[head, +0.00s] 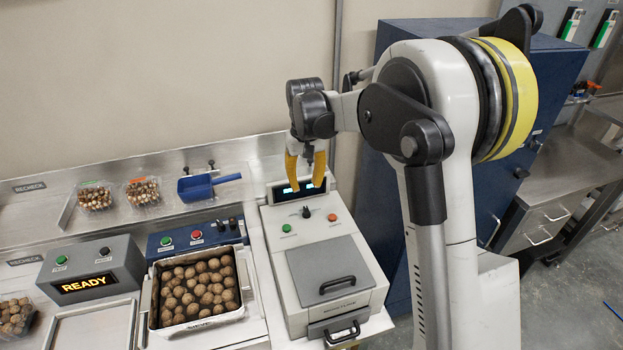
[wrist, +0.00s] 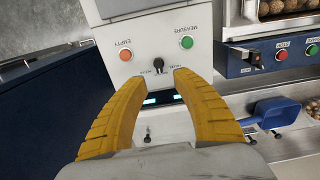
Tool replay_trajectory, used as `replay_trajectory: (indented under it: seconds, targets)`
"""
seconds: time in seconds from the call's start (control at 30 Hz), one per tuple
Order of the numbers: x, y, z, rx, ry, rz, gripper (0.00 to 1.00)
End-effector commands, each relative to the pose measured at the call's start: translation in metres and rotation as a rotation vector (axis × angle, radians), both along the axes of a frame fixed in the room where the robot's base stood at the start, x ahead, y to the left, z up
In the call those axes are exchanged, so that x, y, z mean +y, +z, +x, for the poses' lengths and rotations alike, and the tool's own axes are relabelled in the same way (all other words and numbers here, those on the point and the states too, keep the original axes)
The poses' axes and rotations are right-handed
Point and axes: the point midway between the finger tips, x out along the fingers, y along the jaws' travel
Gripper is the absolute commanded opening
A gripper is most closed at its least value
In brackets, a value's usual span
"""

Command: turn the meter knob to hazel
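The meter (head: 330,262) is a light grey machine with a small black knob (head: 306,212) on its sloping top panel, between a green and an orange button. The knob also shows in the wrist view (wrist: 158,65), upside down, with small labels either side that I cannot read. Which label the knob points at is unclear. My gripper (head: 306,170) has two yellow fingers, spread apart and empty, above the back of the meter by its lit display (head: 293,189). In the wrist view the fingertips (wrist: 159,78) stand either side of the knob's line of sight, apparently not touching it.
A tray of walnuts (head: 154,306) stands left of the meter, before a blue button box (head: 172,245). A READY box (head: 62,278), clamshells of nuts (head: 95,209) and a blue scoop (head: 198,190) are farther left. A tall blue cabinet (head: 377,210) stands right.

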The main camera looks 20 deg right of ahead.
Motion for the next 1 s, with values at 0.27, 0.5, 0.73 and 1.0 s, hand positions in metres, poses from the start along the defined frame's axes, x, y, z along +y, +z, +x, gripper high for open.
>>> replay_trajectory:
  seconds: [0.27,0.5,0.73,1.0]
  targets:
    - [0.000,-0.025,0.009,0.026,0.001,0.000,0.34]
    - [0.000,-0.073,0.009,0.025,0.000,0.000,0.34]
    - [0.000,-0.108,0.009,0.024,0.000,0.000,0.34]
    - [0.000,-0.118,0.009,0.024,0.000,0.000,0.34]
